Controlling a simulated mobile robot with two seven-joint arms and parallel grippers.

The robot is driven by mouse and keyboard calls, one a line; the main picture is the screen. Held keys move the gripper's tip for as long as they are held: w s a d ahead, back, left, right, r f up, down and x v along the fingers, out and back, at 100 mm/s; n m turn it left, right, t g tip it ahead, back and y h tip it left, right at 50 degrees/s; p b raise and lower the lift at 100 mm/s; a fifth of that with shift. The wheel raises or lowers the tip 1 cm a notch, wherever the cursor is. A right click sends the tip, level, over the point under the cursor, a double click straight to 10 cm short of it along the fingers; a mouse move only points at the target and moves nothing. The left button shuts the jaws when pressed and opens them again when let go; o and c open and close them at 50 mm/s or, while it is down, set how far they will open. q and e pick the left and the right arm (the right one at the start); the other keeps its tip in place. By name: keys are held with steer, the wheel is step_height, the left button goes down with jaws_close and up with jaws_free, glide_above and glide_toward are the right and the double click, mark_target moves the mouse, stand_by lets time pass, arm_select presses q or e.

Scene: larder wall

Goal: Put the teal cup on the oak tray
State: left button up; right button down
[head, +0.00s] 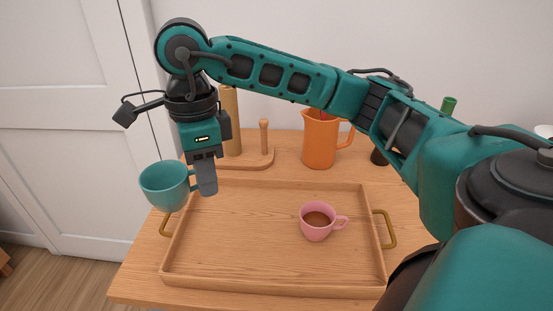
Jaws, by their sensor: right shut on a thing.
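The teal cup (165,187) is at the left in the head view, held upright above the left rim of the tray. My right gripper (205,180) is shut on the cup's right side, where its handle would be; the fingers hide that part. The oak tray (238,272) lies on the wooden table, with a brass handle at each end. A pink cup (316,222) with brown liquid stands on the right half of the tray. My left gripper is not in view.
An orange pitcher (320,142) stands behind the tray. A wooden paper-towel-like stand (262,158) and a tall tan cylinder (229,118) are at the back left. A dark object (379,157) stands at the back right. The tray's left and middle are bare.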

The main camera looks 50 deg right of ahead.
steer(key=s+d+r+m+t+b, duration=0.1)
steer(key=s+r+m, duration=0.1)
steer(key=m, duration=0.7)
steer(key=s+d+r+m, duration=0.1)
steer(key=r+m, duration=0.2)
steer(key=m, duration=0.6)
steer(key=b, duration=0.3)
glide_above(238, 252)
steer(key=f, duration=1.4)
steer(key=shift+s+d+f, duration=0.1)
steer(key=shift+d+f, duration=0.1)
steer(key=shift+f, duration=2.7)
steer(key=shift+f, duration=0.2)
steer(key=c, duration=1.1)
jaws_free()
steer(key=shift+c, duration=0.2)
